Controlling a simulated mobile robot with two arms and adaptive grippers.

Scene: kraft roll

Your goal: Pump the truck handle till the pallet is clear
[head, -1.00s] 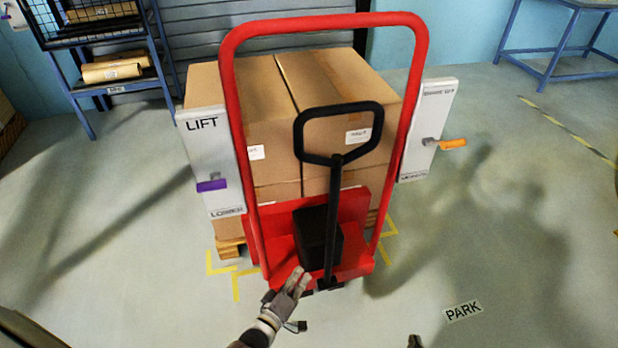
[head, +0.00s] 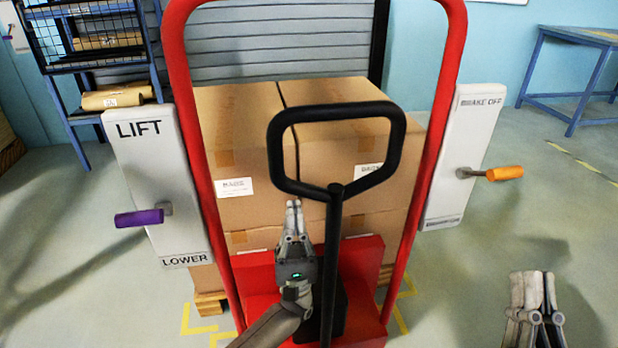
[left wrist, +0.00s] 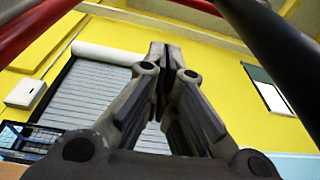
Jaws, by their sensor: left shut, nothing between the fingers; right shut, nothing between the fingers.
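The black pump handle (head: 394,150) with its loop grip stands upright in front of the red pallet truck (head: 178,75). My left gripper (head: 294,208) is shut and empty, pointing up just left of the handle's shaft and below the loop. In the left wrist view my left gripper (left wrist: 165,50) is shut, with a dark bar at upper right. My right gripper (head: 533,278) is shut and empty at lower right, away from the truck. Cardboard boxes (head: 330,105) rest on a wooden pallet (head: 208,304); the pallet's underside is mostly hidden.
A white LIFT/LOWER panel (head: 140,130) with a purple lever (head: 138,218) is on the truck's left. A brake panel (head: 478,115) with an orange lever (head: 503,173) is on its right. A shelf rack (head: 150,50) and a blue table (head: 555,100) stand behind. Floor at right is open.

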